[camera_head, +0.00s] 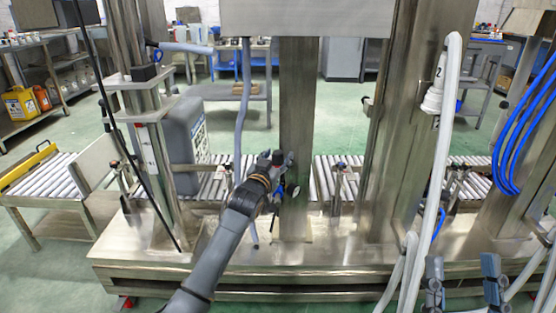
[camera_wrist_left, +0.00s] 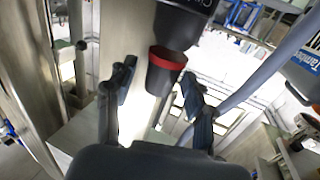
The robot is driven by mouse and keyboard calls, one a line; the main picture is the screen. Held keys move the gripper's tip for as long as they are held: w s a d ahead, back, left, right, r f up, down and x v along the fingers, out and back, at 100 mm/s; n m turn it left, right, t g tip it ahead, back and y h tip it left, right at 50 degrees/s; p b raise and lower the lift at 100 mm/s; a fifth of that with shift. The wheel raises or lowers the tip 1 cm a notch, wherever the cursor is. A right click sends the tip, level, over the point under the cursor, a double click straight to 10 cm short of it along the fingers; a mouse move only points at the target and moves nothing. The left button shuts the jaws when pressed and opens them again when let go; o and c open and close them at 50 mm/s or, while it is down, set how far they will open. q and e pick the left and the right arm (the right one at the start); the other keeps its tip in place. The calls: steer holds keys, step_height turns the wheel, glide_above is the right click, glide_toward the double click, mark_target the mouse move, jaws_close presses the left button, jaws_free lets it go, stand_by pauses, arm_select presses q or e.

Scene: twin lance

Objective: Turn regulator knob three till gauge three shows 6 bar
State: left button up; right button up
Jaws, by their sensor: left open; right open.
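In the left wrist view a black knob (camera_wrist_left: 161,80) with a red band hangs below a dark cylindrical body (camera_wrist_left: 185,22) with partly cut-off lettering. My left gripper (camera_wrist_left: 158,73) is open, with one finger on each side of the knob; I cannot tell whether either finger touches it. In the head view my left gripper (camera_head: 279,165) is in front of the central steel column and hides the knob. My right gripper (camera_head: 464,278) is open and empty at the bottom right edge. I cannot make out a gauge reading or a number on the regulator.
A steel column (camera_head: 298,110) stands right behind my left gripper. A grey canister (camera_head: 186,140) stands on the roller conveyor (camera_head: 336,178) to the left. A pale hose (camera_head: 437,170) hangs at the right, close to my right gripper. Blue hoses (camera_head: 515,130) hang further right.

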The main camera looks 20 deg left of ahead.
arm_select(q)
steer(key=shift+w, duration=0.4)
arm_select(e)
steer(key=shift+s+d+r+t, duration=0.1)
steer(key=shift+s+r+t, duration=0.3)
steer(key=shift+s, duration=0.1)
arm_select(q)
jaws_close()
steer(key=shift+d+r+m+h+p, duration=0.1)
steer(key=shift+r+m+h+p, duration=0.25)
steer(key=shift+h+p, duration=0.3)
steer(key=shift+f+m+h+p, duration=0.2)
steer(key=shift+m+h+p, duration=0.25)
steer(key=shift+h+p, duration=0.25)
steer(key=shift+f, duration=0.15)
arm_select(e)
steer(key=w+f+g+h, duration=0.2)
steer(key=w+f+g, duration=0.4)
steer(key=f, duration=0.4)
steer(key=shift+f+g+h, duration=0.3)
steer(key=shift+f+g, duration=0.05)
steer(key=shift+g, duration=0.55)
steer(key=shift+w, duration=0.1)
arm_select(q)
jaws_free()
